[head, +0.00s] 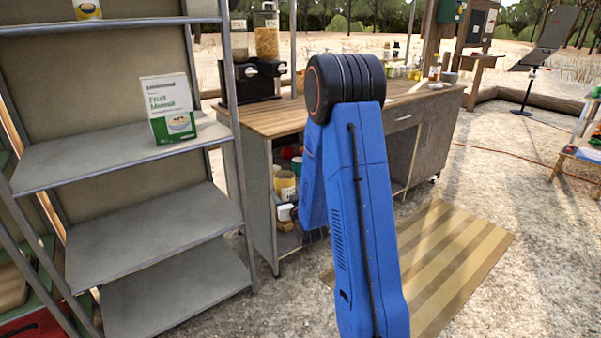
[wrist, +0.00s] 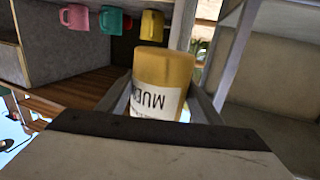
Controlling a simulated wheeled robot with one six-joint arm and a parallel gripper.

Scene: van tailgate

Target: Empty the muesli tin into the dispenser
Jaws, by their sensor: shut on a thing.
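In the wrist view the muesli tin (wrist: 163,70), yellow-brown with a white label, sits between the two fingers of my gripper (wrist: 162,98), which is shut on it. Its lettering is upside down in that picture, and so is the scene around it. In the head view my blue arm hides much of the middle. A yellow tin with a pale label (head: 285,186) shows left of the arm, by the cabinet opening; I cannot tell if it is the held one. The dispenser (head: 262,70) stands on the counter's far left, with clear hoppers; the right hopper holds golden cereal.
A grey shelf rack (head: 165,215) stands at left with a Fruit Muesli box (head: 168,108) on it. The wooden counter (head: 300,116) has bottles farther back. Pink, teal and yellow mugs (wrist: 115,20) show in the wrist view. A striped mat (head: 445,260) lies on open ground at right.

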